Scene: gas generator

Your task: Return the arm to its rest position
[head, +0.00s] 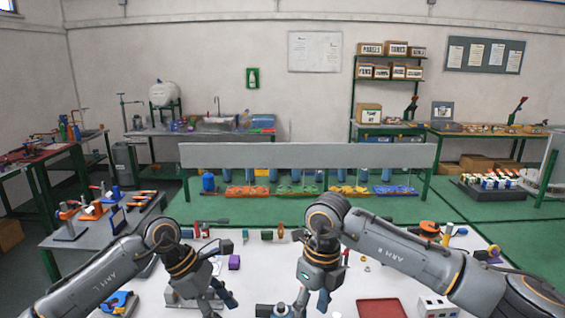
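My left arm (100,272) comes in from the left, bends at its wrist and hangs its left gripper (217,300) over the left part of the white table. The fingers are apart, with nothing seen between them. My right arm (405,255) comes in from the right, with its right gripper (312,302) pointing down over the middle of the table. The lower fingertips of both lie close to the picture's bottom edge, so contact with things below cannot be told.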

